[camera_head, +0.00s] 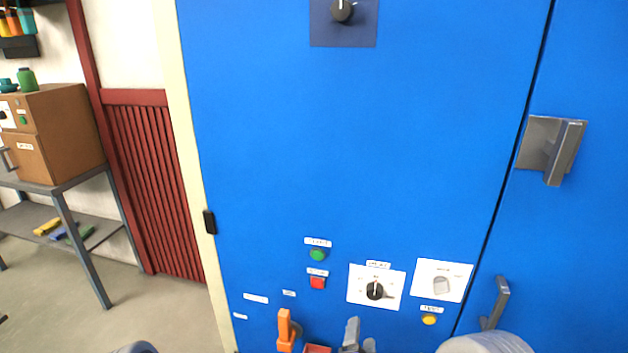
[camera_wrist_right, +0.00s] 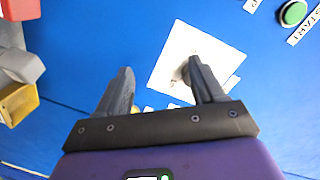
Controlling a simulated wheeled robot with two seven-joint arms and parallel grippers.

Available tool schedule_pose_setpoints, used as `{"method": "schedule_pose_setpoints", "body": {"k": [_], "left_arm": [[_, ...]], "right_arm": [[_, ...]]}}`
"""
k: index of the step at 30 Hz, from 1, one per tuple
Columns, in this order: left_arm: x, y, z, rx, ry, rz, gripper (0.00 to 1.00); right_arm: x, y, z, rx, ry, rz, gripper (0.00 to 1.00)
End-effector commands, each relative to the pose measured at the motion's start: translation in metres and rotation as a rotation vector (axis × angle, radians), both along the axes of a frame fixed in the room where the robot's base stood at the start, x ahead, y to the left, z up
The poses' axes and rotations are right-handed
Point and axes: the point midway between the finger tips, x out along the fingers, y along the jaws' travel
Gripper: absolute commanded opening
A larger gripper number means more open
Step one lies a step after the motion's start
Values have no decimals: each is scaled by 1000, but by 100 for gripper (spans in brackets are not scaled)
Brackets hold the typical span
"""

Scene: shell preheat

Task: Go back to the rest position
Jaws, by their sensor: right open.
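My right gripper (camera_head: 360,341) is at the bottom edge of the head view, in front of the blue cabinet (camera_head: 350,150). In the right wrist view its two grey fingers (camera_wrist_right: 160,70) stand apart with nothing between them. Behind the fingers is a white dial plate (camera_wrist_right: 178,48), partly hidden by the right finger. My left gripper is not in view.
The cabinet front carries a green button (camera_head: 318,255), a red button (camera_head: 318,283), a black knob (camera_head: 375,291), a yellow button (camera_head: 429,319), an orange handle (camera_head: 285,328) and a grey door handle (camera_head: 545,148). A shelf table (camera_head: 70,184) stands at left beside open floor.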

Motion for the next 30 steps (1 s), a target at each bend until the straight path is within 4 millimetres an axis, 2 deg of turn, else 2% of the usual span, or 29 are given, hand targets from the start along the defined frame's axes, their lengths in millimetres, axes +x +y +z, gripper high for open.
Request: {"method": "schedule_pose_setpoints", "body": {"k": [2,3,5,6,8,9,12,15,19,22,30], "left_arm": [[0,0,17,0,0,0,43],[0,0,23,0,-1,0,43],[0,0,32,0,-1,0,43],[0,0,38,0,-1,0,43],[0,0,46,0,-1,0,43],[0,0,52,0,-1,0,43],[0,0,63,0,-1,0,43],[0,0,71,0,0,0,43],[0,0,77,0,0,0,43],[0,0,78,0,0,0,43],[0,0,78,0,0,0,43]], "right_arm": [[-3,0,-41,-49,196,86,68],[-8,2,-65,-75,300,143,68],[-22,5,-100,-106,455,236,68],[-35,7,-122,-126,557,303,68],[-60,10,-152,-146,703,410,68],[-79,12,-169,-156,796,486,68],[-129,18,-201,-164,992,673,68],[-175,23,-217,-157,1132,837,68],[-213,26,-225,-144,1232,978,68],[-226,27,-227,-138,1261,1026,68],[-226,27,-227,-138,1261,1026,68]]}}
